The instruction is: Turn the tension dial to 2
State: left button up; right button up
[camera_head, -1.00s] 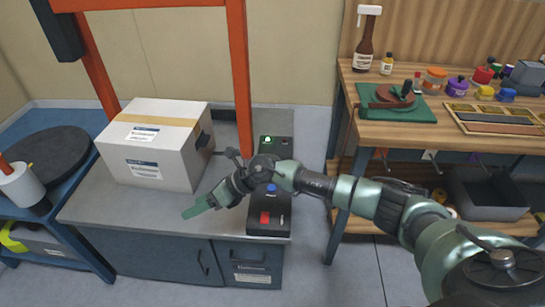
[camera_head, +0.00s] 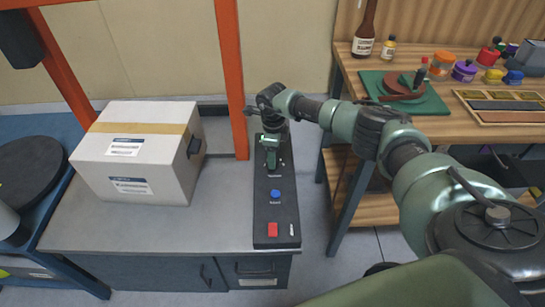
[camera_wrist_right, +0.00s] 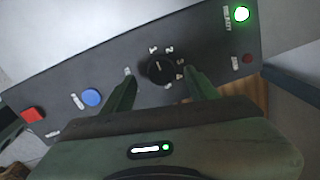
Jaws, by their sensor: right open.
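The tension dial (camera_wrist_right: 158,68) is a round black knob on the dark control panel (camera_head: 262,215), with small white numbers around it and a short pale mark on top. I cannot tell for certain which number the mark points to. My right gripper (camera_wrist_right: 162,76) is open, pointing down over the panel, with one finger on each side of the dial and a gap between. Whether the fingers touch it is unclear. In the head view the right gripper (camera_head: 271,152) hides the dial. My left gripper is not in view.
The panel also has a blue button (camera_wrist_right: 92,97), a red button (camera_wrist_right: 33,115), a lit green lamp (camera_wrist_right: 242,13) and a dark red button (camera_wrist_right: 247,59). A white carton (camera_head: 150,160) stands left of the panel, beside an orange post (camera_head: 231,80). A wooden workbench (camera_head: 440,125) is at right.

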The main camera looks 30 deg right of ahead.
jog(key=shift+w+f, duration=0.25)
jog(key=shift+f, duration=1.15)
grip_shut()
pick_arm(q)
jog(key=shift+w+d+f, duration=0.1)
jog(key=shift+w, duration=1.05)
